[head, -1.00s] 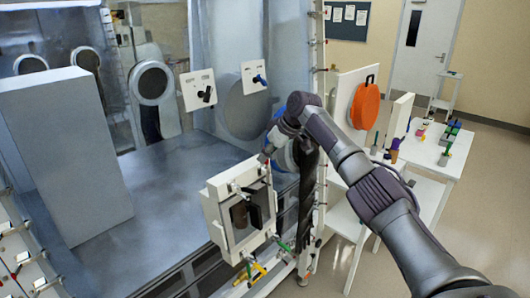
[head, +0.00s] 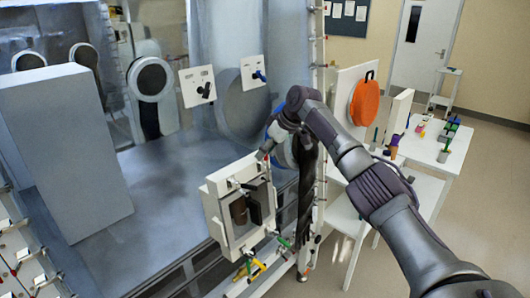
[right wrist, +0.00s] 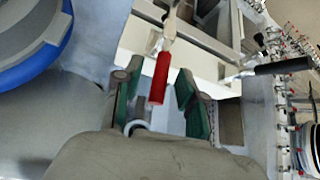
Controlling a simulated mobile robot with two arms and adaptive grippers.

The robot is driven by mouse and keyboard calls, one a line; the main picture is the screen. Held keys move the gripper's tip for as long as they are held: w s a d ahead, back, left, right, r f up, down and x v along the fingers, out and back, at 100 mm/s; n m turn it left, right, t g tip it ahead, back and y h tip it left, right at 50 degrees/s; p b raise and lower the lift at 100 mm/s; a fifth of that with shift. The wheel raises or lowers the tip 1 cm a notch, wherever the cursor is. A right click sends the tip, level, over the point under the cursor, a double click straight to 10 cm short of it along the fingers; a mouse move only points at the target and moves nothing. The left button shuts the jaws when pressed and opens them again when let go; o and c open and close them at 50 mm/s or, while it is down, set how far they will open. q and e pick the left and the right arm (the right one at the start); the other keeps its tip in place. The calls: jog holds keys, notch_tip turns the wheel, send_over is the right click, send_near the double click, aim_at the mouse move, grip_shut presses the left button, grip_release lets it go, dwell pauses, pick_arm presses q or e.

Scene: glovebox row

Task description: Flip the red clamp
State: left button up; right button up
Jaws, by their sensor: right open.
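The red clamp shows in the right wrist view as a red handle (right wrist: 160,78) on a pale metal lever. It lies between the green-padded fingers of my right gripper (right wrist: 154,90), which is open with a gap on both sides of the handle. I cannot tell whether either finger touches it. In the head view my right gripper (head: 268,147) is small and partly hidden by its own wrist, just above the top right corner of a white framed box (head: 213,215). My left gripper is not in view.
A black-handled clamp (right wrist: 283,66) sits right of the red one. Yellow (head: 242,270) and green (head: 285,243) handles are at the box's lower edge. A large blue-rimmed round port (right wrist: 40,55) is close on the left. A grey block (head: 65,150) stands in the chamber.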

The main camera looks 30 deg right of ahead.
jog(key=v, duration=1.1)
jog(key=shift+r, duration=0.15)
jog(key=shift+s+d, duration=0.1)
dwell(0.3)
